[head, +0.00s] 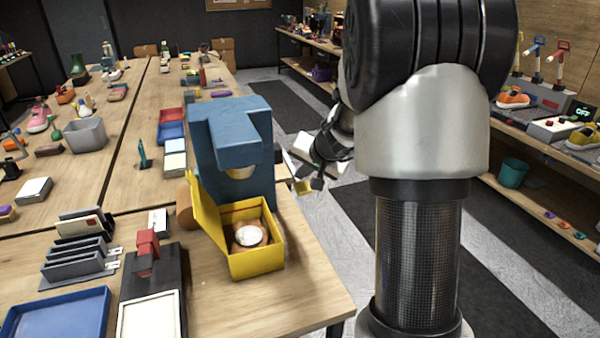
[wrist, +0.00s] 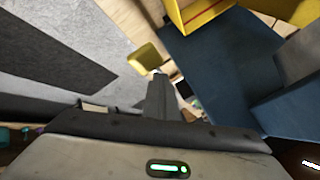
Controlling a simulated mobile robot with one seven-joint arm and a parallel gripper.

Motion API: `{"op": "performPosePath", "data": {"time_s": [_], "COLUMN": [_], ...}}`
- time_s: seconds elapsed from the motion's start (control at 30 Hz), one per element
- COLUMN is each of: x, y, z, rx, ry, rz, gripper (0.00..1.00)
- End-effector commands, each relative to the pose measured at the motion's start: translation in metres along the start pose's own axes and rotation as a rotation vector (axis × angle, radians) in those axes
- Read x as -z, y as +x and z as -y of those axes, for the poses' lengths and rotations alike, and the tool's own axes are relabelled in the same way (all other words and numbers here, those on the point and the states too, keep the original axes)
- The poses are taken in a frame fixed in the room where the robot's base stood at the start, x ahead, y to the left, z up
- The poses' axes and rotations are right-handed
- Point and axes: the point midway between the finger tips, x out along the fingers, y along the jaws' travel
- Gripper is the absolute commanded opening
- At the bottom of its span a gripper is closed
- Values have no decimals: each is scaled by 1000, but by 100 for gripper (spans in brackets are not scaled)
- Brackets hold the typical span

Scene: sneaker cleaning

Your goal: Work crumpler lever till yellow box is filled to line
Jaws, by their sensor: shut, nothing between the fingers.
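The blue crumpler (head: 225,130) stands near the right edge of the table; its blue side also fills much of the wrist view (wrist: 215,70). The yellow box (head: 257,263) sits open in front of it, lid tilted up on the left, with a round white-and-brown item inside. Part of the box shows in the wrist view (wrist: 195,14). A small yellow lever end (head: 302,187) sticks out at the crumpler's right; it also shows in the wrist view (wrist: 146,58). My gripper (head: 318,183) is shut and empty beside it. I cannot tell whether they touch.
A black stand with a red part (head: 147,250), a grey rack (head: 75,255) and a blue tray (head: 55,315) are left of the box. Shelves with sneakers (head: 513,97) stand at the right. Free floor (head: 385,200) lies right of the table.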

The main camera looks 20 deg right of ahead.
Motion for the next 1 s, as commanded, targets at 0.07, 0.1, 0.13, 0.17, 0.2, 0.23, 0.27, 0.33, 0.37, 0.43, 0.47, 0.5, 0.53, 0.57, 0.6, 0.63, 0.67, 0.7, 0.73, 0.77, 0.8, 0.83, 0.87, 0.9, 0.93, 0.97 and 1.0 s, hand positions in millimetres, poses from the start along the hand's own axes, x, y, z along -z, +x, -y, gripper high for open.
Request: {"op": "performPosePath", "data": {"time_s": [0.07, 0.1, 0.13, 0.17, 0.2, 0.23, 0.27, 0.33, 0.37, 0.43, 0.47, 0.5, 0.53, 0.57, 0.6, 0.63, 0.67, 0.7, 0.73, 0.77, 0.8, 0.83, 0.87, 0.9, 0.93, 0.97, 1.0], "x": [-2, -2, -2, -2, -3, -3, -3, -4, -4, -4, -4, -5, -5, -5, -5, -6, -6, -6, -6, -6, -6, -6, -6, -6, -6, -6, -6], "y": [1, 2, 2, 2, 2, 2, 3, 3, 4, 4, 4, 4, 5, 5, 5, 5, 6, 6, 6, 6, 7, 7, 7, 7, 7, 8, 8], "z": [-1, -1, -2, -2, -2, -2, -2, -3, -3, -3, -3, -4, -4, -4, -4, -4, -4, -5, -5, -5, -5, -5, -5, -6, -6, -6, -6], "rx": [0, 0, 0, 0, 0, 0, 0, 0, 0, -1, -1, -1, -1, -1, -1, -1, -1, -1, -1, -1, -1, -1, -1, -1, -1, -1, -1], "ry": [0, 0, 0, 0, 0, 0, 0, 0, 0, 0, 0, 0, 0, 0, 0, -1, -1, -1, -1, -1, -1, -1, -1, -1, -1, -1, -1], "rz": [3, 3, 3, 3, 3, 3, 3, 3, 3, 4, 4, 4, 4, 4, 4, 4, 4, 5, 4, 4, 4, 4, 3, 3, 3, 3, 2], "gripper": [0, 0, 0, 0, 0, 0, 0, 0, 0, 0, 0, 0, 0, 0, 0, 0, 0, 0, 0, 0, 0, 0, 0, 0, 0, 0, 0]}}
